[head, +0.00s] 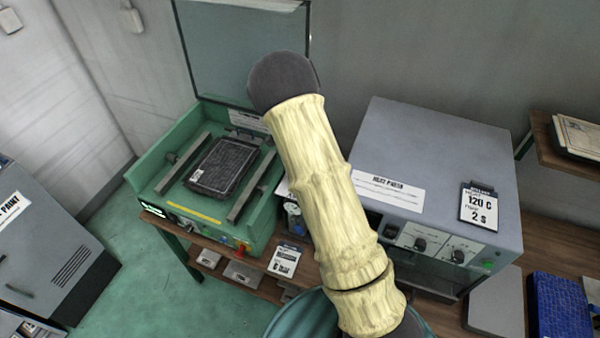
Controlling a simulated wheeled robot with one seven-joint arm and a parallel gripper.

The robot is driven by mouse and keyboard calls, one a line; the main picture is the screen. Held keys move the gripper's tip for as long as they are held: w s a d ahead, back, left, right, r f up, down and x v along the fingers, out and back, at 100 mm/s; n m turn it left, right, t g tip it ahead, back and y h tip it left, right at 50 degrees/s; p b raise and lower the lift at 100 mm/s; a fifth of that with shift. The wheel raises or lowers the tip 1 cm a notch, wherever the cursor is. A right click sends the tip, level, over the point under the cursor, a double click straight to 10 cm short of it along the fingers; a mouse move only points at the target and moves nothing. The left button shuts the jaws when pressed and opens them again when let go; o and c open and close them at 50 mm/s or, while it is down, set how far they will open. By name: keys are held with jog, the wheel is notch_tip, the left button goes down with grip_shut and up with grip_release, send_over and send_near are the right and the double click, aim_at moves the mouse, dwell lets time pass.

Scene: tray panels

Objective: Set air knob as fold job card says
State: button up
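A green machine (157,166) with a dark ribbed block between two rails stands on the bench at left. Its front has small controls, including a red one (242,249); I cannot tell which is the air knob. A small round gauge (293,209) shows just right of the machine, beside my arm. A white card (286,260) hangs at the bench's front edge; its print is too small to read surely, and I cannot tell if it is the fold job card. My pale-sleeved arm crosses the middle and hides part of the bench. My gripper is not in view.
A grey heat press (430,150) stands right of my arm, with two dark knobs and a card (479,206) reading 120 C, 2 s. A grey cabinet (45,245) is at left. A blue item (560,305) lies at lower right. Green floor is clear at lower left.

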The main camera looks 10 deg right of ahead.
jog(key=shift+w, duration=0.1)
dwell(0.3)
jog(key=o, duration=1)
jog(key=r+b, duration=0.1)
jog(key=r, duration=0.4)
jog(key=r+b, duration=0.1)
jog(key=r, duration=0.5)
jog(key=r+b, duration=0.2)
jog(key=r, duration=0.4)
jog(key=shift+w+r, duration=0.25)
